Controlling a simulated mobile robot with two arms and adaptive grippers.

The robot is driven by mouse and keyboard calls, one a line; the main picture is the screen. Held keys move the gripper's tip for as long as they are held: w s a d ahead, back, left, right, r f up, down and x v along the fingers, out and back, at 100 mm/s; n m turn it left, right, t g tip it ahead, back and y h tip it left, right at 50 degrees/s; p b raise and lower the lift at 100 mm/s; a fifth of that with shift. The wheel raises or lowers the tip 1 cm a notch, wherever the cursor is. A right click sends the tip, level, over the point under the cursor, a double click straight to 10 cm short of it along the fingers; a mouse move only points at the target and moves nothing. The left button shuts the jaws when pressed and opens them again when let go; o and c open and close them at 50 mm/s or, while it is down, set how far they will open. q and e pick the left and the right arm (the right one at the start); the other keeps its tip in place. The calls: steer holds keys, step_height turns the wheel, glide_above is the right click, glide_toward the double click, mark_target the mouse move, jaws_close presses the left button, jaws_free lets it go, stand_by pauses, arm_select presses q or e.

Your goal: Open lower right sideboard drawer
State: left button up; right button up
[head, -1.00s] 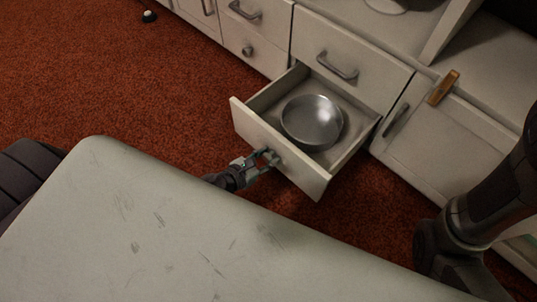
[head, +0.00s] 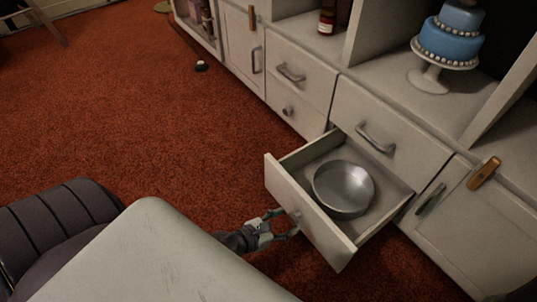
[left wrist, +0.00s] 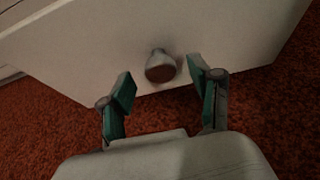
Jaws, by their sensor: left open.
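The lower right sideboard drawer (head: 308,208) is pulled out, and a round metal pan (head: 343,189) lies inside it. Its round knob (left wrist: 160,66) shows in the left wrist view on the white drawer front (left wrist: 215,35). My left gripper (head: 287,222) is open just in front of the drawer front. In the left wrist view its two teal-padded fingers (left wrist: 161,83) stand apart, with the knob between and slightly beyond their tips, not gripped. My right gripper is not in view.
Above the open drawer is a shut drawer with a bar handle (head: 375,139). A cabinet door (head: 470,222) is to the right. A blue cake (head: 452,38) on a stand and a bottle (head: 327,16) are on the sideboard. Red carpet (head: 150,120) is clear at left.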

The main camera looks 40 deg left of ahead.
arm_select(q)
steer(key=v, duration=0.8)
steer(key=shift+s+r, duration=0.15)
steer(key=shift+s, duration=0.15)
steer(key=shift+a, duration=0.1)
